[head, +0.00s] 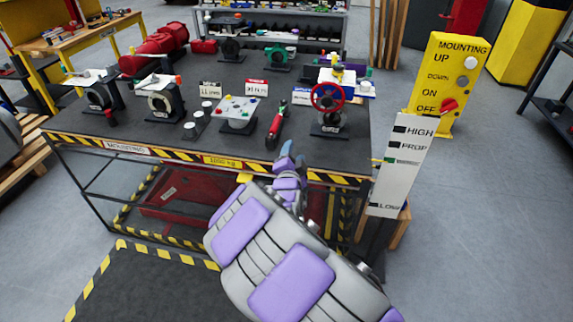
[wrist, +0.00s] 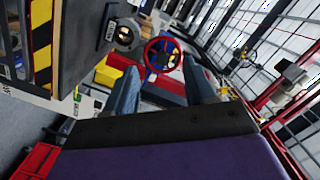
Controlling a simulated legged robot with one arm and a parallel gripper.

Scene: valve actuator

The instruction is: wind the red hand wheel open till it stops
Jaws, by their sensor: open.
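The red hand wheel (head: 327,97) is on a valve actuator at the right end of the dark workbench, facing the front. In the wrist view the red wheel (wrist: 161,54) shows beyond and between my two fingers. My gripper (head: 288,152) is at the bench's front edge, to the left of and nearer than the wheel. In the wrist view my gripper (wrist: 164,80) has its fingers spread apart, with nothing held between them. The fingers look apart from the wheel. The valve's body behind the wheel is partly hidden.
The workbench (head: 175,140) holds a red tool (head: 275,125) left of the wheel, a panel with coloured knobs (head: 239,113), and several valve bodies. A white HIGH-LOW board (head: 402,165) stands at its right end. A yellow control box (head: 445,85) is behind that.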

